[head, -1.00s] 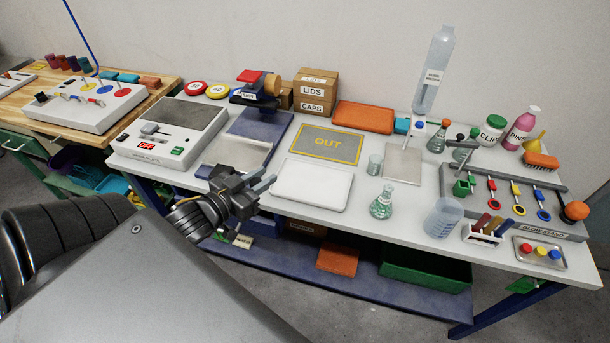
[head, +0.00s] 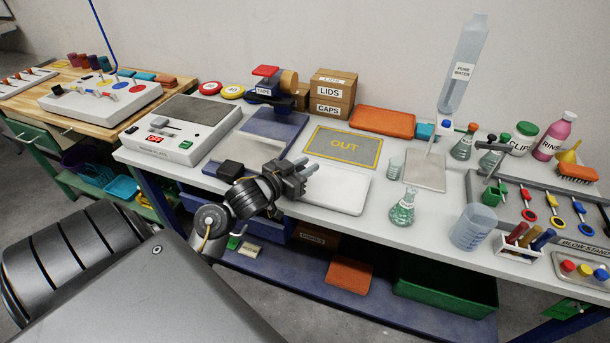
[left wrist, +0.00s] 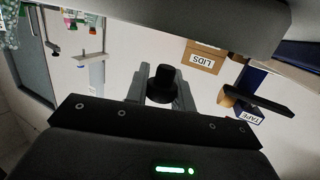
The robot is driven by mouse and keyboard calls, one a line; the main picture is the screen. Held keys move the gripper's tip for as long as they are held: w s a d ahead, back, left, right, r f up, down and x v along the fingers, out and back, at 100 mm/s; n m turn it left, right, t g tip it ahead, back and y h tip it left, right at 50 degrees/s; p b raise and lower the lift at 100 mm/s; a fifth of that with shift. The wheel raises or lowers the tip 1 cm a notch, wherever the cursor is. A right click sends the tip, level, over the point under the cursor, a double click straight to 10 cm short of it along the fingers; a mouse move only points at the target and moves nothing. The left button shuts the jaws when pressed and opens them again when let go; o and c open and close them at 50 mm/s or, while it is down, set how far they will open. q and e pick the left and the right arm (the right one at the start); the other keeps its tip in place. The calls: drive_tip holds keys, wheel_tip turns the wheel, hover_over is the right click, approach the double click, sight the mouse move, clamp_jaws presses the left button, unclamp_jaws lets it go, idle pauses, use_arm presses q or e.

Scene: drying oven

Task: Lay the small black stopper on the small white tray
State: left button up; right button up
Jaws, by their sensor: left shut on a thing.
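The small white tray (head: 345,199) lies flat on the table in front of the grey OUT mat in the head view. My left gripper (head: 304,168) is at the tray's left end, with its fingers pointing right towards the tray. In the left wrist view the gripper (left wrist: 162,88) is shut on the small black stopper (left wrist: 162,84), which shows between the two fingers. How high the gripper is above the table is hard to tell. My right gripper is not in view.
The OUT mat (head: 343,147) lies behind the tray. Boxes (head: 331,92) stand at the back.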

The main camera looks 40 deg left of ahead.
use_arm(q)
drive_tip(key=f, duration=0.3)
drive_tip(key=shift+w+f, duration=0.15)
drive_tip(key=shift+w, duration=0.05)
drive_tip(key=shift+f, duration=0.15)
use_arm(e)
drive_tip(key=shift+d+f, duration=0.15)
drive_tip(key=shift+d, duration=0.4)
